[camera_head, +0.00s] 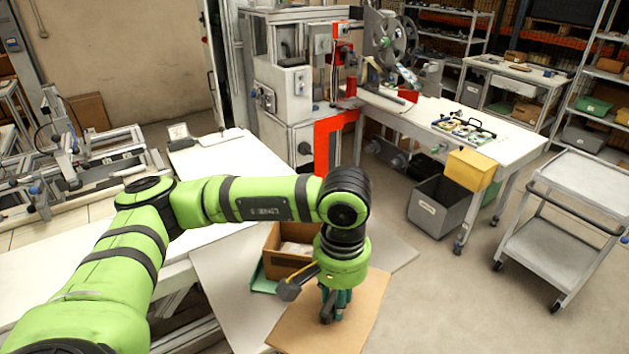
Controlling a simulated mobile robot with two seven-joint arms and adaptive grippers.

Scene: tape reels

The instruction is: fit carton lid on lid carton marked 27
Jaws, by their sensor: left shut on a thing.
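An open brown carton (275,262) stands on the white table near the middle of the head view, with something pale inside. I cannot read any number on it, and my left gripper partly hides its right side. The carton lid (290,333), a flat tan cardboard panel, is in front of the carton at the bottom centre, apart from its open top. My left gripper (335,308) points down over the lid, its fingers shut on it. The exact grip point is hidden. I cannot tell whether the lid touches the table. My right gripper is not in view.
A dark green flat thing (262,282) shows beside the carton. The white table (225,285) has bare room left of it. A machine with a red frame (322,145) stands behind. A white workbench (425,120), a grey bin (437,208) and a cart (550,255) stand to the right.

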